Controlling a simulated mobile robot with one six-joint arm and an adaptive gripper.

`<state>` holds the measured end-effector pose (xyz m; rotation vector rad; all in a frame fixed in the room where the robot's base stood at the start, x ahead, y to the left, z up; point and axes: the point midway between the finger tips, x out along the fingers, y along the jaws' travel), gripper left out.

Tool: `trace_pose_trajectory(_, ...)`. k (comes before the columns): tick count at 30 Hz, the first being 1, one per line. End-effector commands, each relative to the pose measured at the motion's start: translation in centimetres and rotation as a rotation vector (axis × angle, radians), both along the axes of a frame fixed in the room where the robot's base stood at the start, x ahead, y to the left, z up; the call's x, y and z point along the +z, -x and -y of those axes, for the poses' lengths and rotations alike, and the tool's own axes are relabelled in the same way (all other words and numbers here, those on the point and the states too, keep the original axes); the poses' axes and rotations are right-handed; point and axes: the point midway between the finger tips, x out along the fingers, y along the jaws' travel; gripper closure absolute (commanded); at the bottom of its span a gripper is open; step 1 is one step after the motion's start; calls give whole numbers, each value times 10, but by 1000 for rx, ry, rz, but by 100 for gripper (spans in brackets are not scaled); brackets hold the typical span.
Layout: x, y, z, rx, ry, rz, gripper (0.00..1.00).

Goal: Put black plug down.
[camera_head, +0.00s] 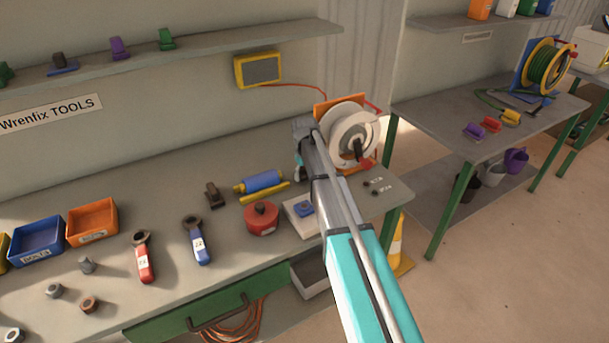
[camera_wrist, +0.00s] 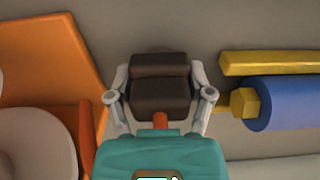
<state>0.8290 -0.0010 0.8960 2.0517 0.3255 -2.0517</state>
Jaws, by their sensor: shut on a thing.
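The black plug (camera_wrist: 160,68) is a dark, blocky piece between the fingers of my gripper (camera_wrist: 160,92) in the wrist view. My gripper is shut on it, one grey finger on each side. In the head view, my gripper (camera_head: 299,170) is at the back of the workbench (camera_head: 180,262), between the blue roller and the reel. The arm hides the plug there. I cannot tell whether the plug touches the surface.
A blue roller with yellow ends (camera_head: 262,181) lies left of my gripper. A white reel on an orange stand (camera_head: 348,127) is close on the right. A red round tin (camera_head: 262,218) and white tray (camera_head: 298,222) are in front. A wall shelf (camera_head: 200,55) runs above.

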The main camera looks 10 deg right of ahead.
Motion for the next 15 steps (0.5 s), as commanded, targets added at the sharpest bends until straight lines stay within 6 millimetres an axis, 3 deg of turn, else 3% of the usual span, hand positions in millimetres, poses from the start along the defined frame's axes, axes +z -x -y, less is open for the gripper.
trace_pose_trajectory(15, -11, 0, 0, 1, 0, 0, 94)
